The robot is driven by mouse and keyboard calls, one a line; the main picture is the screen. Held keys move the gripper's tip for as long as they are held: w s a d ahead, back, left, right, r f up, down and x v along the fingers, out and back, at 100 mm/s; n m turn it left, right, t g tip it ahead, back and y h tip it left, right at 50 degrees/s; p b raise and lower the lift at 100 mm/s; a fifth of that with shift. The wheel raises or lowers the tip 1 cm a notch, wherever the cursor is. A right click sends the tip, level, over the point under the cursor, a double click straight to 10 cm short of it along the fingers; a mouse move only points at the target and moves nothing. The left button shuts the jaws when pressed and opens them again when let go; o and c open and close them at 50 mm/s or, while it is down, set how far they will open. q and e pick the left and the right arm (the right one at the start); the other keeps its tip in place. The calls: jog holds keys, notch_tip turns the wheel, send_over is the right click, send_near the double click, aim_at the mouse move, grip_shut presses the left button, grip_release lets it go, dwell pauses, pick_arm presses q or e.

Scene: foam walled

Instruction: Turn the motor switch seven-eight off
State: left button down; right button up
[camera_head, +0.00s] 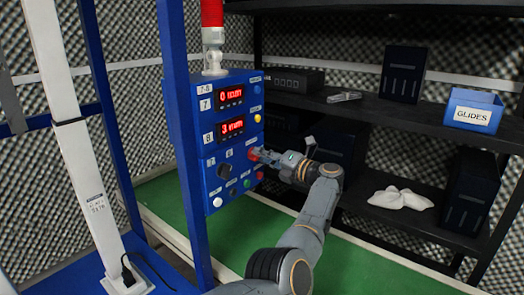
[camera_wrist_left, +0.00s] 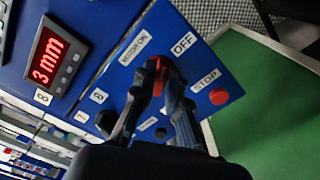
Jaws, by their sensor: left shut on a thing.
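A blue control panel (camera_head: 236,188) stands at the centre-left of the head view, with a 7-8 label at its top. My left gripper (camera_head: 258,155) is at the panel's right-hand side. In the left wrist view, its dark fingers (camera_wrist_left: 158,88) are shut on a red motor switch knob (camera_wrist_left: 158,72), one on each side. A MOTOR ON label is to the left of the knob and an OFF label to its right. The fingers hide part of the knob, so I cannot tell its exact setting. My right gripper is not in view.
Close to the fingers is a red STOP button (camera_wrist_left: 218,97). Red displays (camera_head: 230,97) and several buttons share the panel. A dark shelf (camera_head: 400,115) at the right holds a blue GLIDES bin (camera_head: 472,97) and a white cloth (camera_head: 400,198). Green floor (camera_head: 360,262) lies below.

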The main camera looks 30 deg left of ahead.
pick_arm(q)
jog(key=shift+f+m+p, duration=0.15)
jog(key=shift+m+p, duration=0.9)
jog(key=shift+m, duration=1.65)
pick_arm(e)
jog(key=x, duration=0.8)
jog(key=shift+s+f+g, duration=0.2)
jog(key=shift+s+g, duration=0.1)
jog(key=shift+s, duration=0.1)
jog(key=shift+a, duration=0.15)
pick_arm(q)
jog(key=c, duration=1.4)
grip_release()
jog(key=shift+o, duration=0.2)
jog(key=d, duration=1.2)
jog(key=shift+s, duration=0.45)
